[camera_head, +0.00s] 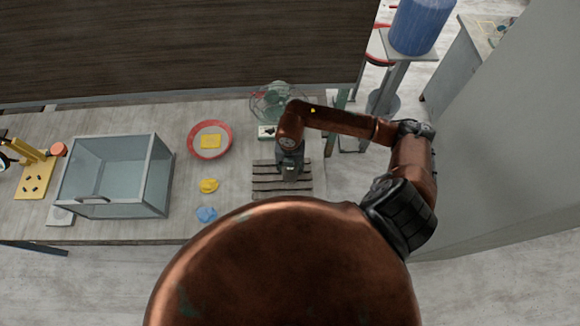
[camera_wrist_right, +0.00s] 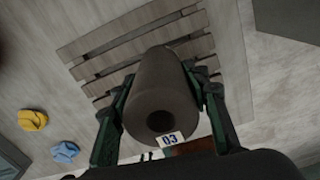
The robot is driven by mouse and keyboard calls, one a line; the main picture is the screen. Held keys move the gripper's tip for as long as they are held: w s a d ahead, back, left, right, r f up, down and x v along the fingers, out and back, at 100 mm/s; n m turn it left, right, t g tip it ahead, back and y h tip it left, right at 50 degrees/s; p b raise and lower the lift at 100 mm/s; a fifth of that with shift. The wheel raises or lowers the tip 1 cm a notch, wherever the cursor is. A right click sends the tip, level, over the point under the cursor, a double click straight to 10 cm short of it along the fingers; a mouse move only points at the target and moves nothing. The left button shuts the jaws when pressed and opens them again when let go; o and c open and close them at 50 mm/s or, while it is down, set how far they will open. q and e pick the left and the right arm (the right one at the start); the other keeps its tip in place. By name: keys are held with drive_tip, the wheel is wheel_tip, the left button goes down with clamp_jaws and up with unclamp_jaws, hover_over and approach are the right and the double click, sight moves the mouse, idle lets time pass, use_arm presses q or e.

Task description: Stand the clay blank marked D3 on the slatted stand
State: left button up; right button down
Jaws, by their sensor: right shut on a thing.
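The clay blank (camera_wrist_right: 160,88) is a dark grey-brown cylinder with a round hole in its end. It carries a small white tag (camera_wrist_right: 171,139) that seems to read D3. My right gripper (camera_wrist_right: 163,95) is shut around it, one green-black finger on each side. In the head view my right gripper (camera_head: 290,172) is over the slatted stand (camera_head: 265,186) and mostly hides the blank. The slats of the stand (camera_wrist_right: 108,55) lie behind the blank in the wrist view. I cannot tell whether the blank touches them. My left gripper is not in view.
A yellow lump (camera_head: 208,186) and a blue lump (camera_head: 206,215) lie left of the stand. A red-rimmed bowl (camera_head: 194,152) with a yellow piece is behind them. A glass box (camera_head: 115,175) stands further left. A wire-guarded fan (camera_head: 270,100) stands behind the stand.

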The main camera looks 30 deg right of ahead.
drive_tip(key=shift+f, duration=0.15)
drive_tip(key=c, duration=1.1)
unclamp_jaws()
drive_tip(key=shift+r, duration=0.3)
wheel_tip(320, 180, up, 12)
drive_tip(key=shift+f+b, duration=0.15)
drive_tip(key=shift+b, duration=1)
